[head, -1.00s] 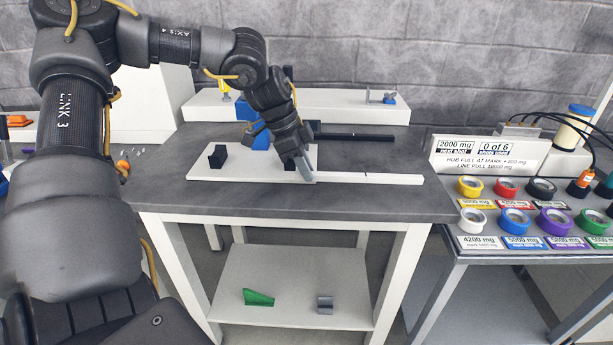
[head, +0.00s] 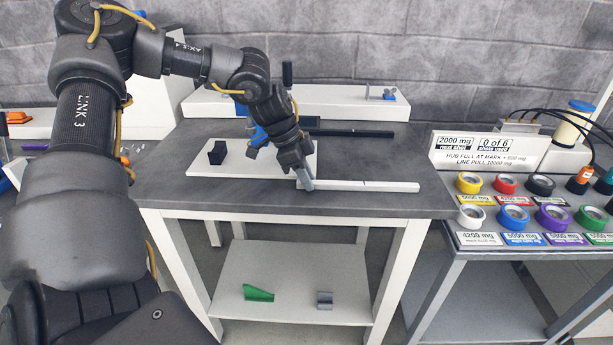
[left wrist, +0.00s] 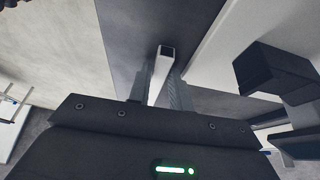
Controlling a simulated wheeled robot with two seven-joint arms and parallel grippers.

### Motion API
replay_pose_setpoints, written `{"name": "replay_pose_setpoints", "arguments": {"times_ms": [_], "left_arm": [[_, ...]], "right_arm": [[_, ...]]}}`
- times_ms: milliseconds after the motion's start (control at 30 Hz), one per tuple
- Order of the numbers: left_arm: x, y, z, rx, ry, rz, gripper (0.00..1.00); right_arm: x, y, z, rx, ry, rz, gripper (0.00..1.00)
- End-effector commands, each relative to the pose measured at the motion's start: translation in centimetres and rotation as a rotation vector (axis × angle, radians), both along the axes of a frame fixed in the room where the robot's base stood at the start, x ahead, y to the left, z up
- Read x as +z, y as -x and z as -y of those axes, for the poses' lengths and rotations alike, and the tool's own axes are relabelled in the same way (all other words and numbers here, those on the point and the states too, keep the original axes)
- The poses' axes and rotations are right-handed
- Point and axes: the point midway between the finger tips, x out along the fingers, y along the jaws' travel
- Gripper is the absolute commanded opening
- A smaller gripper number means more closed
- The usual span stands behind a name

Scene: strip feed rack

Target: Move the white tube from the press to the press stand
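The white tube (head: 365,186) is a long, thin bar reaching right from my left gripper, near the front of the dark bench top. My left gripper (head: 304,182) is shut on its left end. In the left wrist view, the tube's square hollow end (left wrist: 166,52) shows between the fingers (left wrist: 158,88). A white plate with a black block (head: 217,153) lies beside it, left. A blue fixture (head: 257,137) with a dark upright behind is partly hidden by my arm. I cannot tell for sure which fixture is the press or press stand. My right gripper is out of view.
A long white block (head: 345,98) with a small grey clamp (head: 382,94) runs along the back, and a dark bar (head: 355,133) lies before it. A side table (head: 468,248) at right holds several coloured rolls. A green wedge (head: 258,294) and grey bracket (head: 325,299) sit on the lower shelf.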

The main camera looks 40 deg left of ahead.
Motion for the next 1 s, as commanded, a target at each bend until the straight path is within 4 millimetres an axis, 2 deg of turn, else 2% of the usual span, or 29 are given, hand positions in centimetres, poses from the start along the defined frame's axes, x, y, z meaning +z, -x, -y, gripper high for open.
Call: {"name": "replay_pose_setpoints", "arguments": {"times_ms": [267,433,800,1000], "left_arm": [[0.1,0.0,0.0,0.000,0.000,0.000,0.25],[1.1,0.1,-0.2,0.001,0.000,0.005,0.25],[8.0,1.8,-2.6,0.002,0.000,0.005,0.25],[10.6,2.5,-3.4,0.001,-0.001,0.003,0.25]], "right_arm": [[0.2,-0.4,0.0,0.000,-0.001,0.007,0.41],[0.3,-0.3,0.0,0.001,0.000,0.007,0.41],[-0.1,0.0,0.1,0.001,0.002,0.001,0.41],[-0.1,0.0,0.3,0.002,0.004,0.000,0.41]]}}
